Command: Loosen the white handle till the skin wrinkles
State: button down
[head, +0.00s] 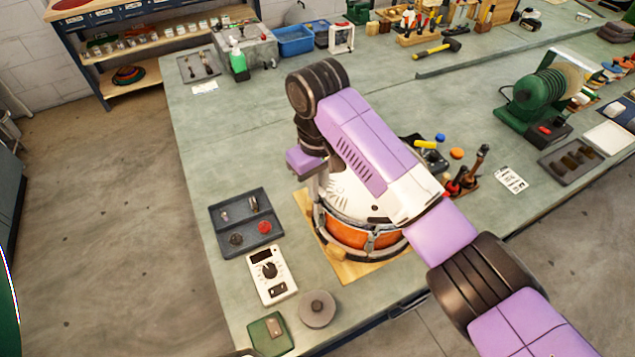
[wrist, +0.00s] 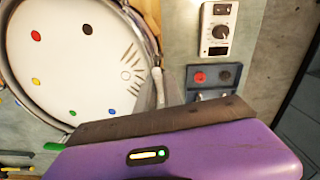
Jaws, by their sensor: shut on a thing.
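The drum (head: 362,236) has an orange shell, metal hoop and white skin, and stands on a wooden board (head: 372,268). My arm covers much of it in the head view. In the wrist view the skin (wrist: 75,50) bears coloured dots along its edge. Several thin dark lines show on the skin near the rim beside my gripper; whether they are wrinkles I cannot tell for sure. My gripper (wrist: 160,92) is at the drum's rim, shut on the white handle (wrist: 157,73), of which only a small pale end shows. The gripper also shows in the head view (head: 318,188).
A dark tray (head: 246,222) with small parts, a white meter with a dial (head: 270,275), a grey disc (head: 318,308) and a green box (head: 270,334) lie left of and in front of the drum. Tools stand right of it. The bench behind my arm is mostly clear.

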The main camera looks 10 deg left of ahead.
jog(key=n, duration=0.4)
jog(key=shift+n, duration=0.4)
jog(key=shift+r, duration=0.1)
jog(key=c, duration=1.5)
grip_release()
notch_tip(320, 180, up, 8)
jog(key=shift+f, duration=0.1)
